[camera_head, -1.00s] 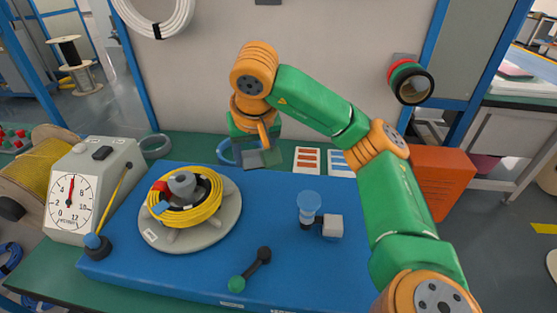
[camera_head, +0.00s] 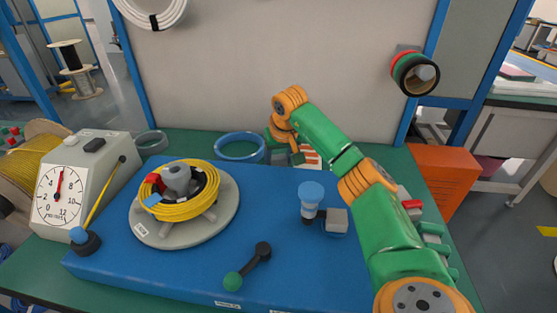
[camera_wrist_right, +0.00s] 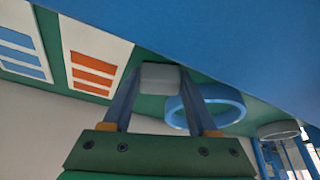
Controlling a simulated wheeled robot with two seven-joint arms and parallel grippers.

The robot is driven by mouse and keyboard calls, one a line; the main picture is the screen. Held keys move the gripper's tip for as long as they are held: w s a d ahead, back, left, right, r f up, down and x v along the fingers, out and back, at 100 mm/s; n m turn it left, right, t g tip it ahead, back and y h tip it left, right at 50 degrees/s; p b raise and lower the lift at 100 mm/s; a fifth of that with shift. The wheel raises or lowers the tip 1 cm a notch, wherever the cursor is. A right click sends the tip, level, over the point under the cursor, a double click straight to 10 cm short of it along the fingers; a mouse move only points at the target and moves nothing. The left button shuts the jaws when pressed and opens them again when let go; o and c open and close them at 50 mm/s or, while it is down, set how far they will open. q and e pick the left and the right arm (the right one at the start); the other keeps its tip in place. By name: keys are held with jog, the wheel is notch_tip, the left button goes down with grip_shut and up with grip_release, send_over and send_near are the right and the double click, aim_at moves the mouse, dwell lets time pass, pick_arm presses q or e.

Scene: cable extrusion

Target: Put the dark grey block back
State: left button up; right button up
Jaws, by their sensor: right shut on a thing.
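My right gripper (camera_head: 281,157) is low at the back of the table, just beyond the rear edge of the blue platform (camera_head: 180,272). In the right wrist view its two fingers (camera_wrist_right: 163,100) are shut on a grey block (camera_wrist_right: 160,77), which sits between the fingertips. In the head view the block is hard to tell from the fingers, and the wrist partly hides it. I cannot tell whether the block touches the green table (camera_head: 190,143). My left gripper is not in view.
A blue ring (camera_head: 218,147) lies left of the gripper, and an orange-striped card (camera_head: 312,158) lies right of it, partly covered. The platform carries a yellow cable coil (camera_head: 205,201), a blue-capped fitting (camera_head: 311,194) with a light grey block (camera_head: 336,220), and a lever (camera_head: 250,264).

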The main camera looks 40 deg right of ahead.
jog(key=shift+f, duration=0.1)
jog(key=o, duration=1.3)
jog(key=shift+c, duration=0.2)
jog(key=p+v, duration=0.2)
jog(key=v, duration=1)
jog(key=shift+r, duration=0.25)
